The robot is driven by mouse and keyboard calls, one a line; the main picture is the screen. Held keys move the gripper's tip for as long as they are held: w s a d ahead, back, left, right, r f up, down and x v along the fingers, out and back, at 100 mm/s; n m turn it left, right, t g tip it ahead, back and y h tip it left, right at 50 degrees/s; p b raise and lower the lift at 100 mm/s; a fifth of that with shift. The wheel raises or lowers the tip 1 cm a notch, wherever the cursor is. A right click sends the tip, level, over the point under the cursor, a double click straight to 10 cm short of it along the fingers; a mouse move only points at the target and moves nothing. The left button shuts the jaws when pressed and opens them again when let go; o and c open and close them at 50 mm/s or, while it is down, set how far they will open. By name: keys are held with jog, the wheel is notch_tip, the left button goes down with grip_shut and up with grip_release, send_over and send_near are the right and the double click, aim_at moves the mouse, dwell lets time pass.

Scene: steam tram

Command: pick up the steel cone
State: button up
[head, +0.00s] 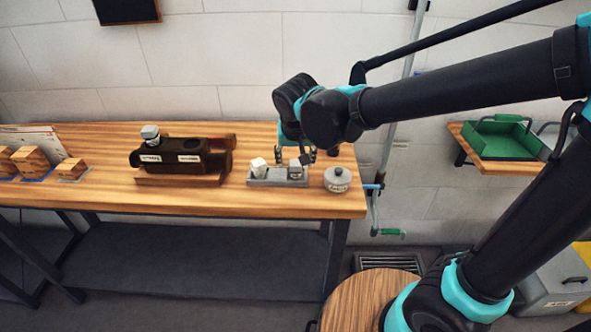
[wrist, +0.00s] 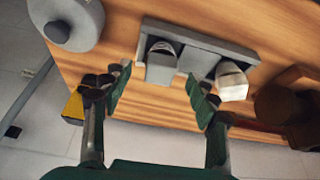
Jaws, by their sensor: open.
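A small grey steel piece, which I take for the steel cone (head: 295,170), sits in the right part of a grey tray (head: 276,182) on the wooden bench. In the wrist view the same piece (wrist: 160,66) has a dark top and a grey tapering side; its full shape is hard to tell. The tray's rim (wrist: 200,40) shows behind it. A whitish piece (head: 259,167) sits in the tray's other compartment; it also shows in the wrist view (wrist: 232,82). My gripper (wrist: 157,78) is open and empty, its fingers to either side of the steel piece in the picture, apparently not touching it.
A round grey lidded pot (head: 338,180) stands right of the tray, near the bench end. A dark engine model (head: 185,158) stands to the left. Wooden blocks (head: 30,160) lie at far left. A green tray (head: 500,138) rests on a shelf at right.

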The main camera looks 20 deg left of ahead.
aim_at(296, 163)
jog(key=shift+x, duration=1.6)
grip_shut()
